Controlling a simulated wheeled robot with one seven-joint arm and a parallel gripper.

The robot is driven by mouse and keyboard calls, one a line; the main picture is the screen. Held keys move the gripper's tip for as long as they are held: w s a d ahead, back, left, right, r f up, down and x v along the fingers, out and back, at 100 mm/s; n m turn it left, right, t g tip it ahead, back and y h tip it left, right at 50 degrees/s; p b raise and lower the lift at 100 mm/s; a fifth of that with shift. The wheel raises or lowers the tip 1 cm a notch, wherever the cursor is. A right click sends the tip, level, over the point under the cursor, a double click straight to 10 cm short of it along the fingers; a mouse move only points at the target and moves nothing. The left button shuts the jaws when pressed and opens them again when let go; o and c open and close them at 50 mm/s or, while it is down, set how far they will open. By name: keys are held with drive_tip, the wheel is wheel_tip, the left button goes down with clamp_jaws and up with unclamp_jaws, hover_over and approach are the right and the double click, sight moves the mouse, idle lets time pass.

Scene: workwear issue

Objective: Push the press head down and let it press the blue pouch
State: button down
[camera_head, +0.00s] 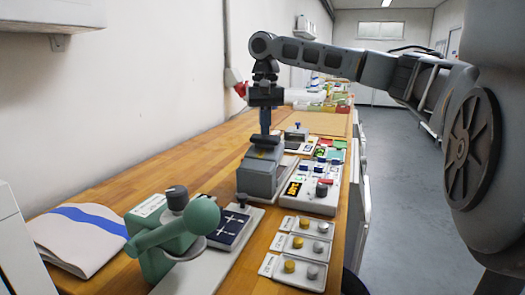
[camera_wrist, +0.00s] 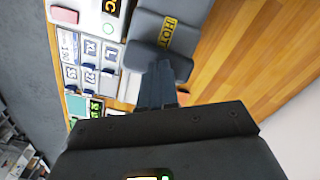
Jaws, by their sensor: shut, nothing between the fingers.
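The grey heat press (camera_head: 258,183) stands on the wooden bench. Its head carries a yellow "HOT" label and also shows in the wrist view (camera_wrist: 165,60). My gripper (camera_head: 265,134) points down, shut and empty, with its fingertips at the top of the press head. In the wrist view the shut fingers (camera_wrist: 160,85) meet the head's dark end; whether they touch it or stop just short is hard to tell. No blue pouch can be made out under the head. A dark blue flat piece with white marks (camera_head: 228,230) lies on a plate in front of the press.
A green machine (camera_head: 163,240) with a ball-ended lever stands nearer. A white folded cloth with a blue stripe (camera_head: 82,232) lies at left. A control box (camera_head: 312,190) and small trays with buttons (camera_head: 300,250) line the bench's right side. The wall is close on the left.

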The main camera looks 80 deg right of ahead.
drive_tip(key=shift+d+f, duration=0.25)
drive_tip(key=shift+f, duration=0.35)
idle(0.3)
drive_tip(key=shift+r, duration=0.15)
wheel_tip(320, 180, up, 13)
drive_tip(key=p, duration=1.2)
idle(0.4)
drive_tip(key=shift+s+d, duration=0.1)
drive_tip(key=shift+s, duration=0.05)
idle(0.5)
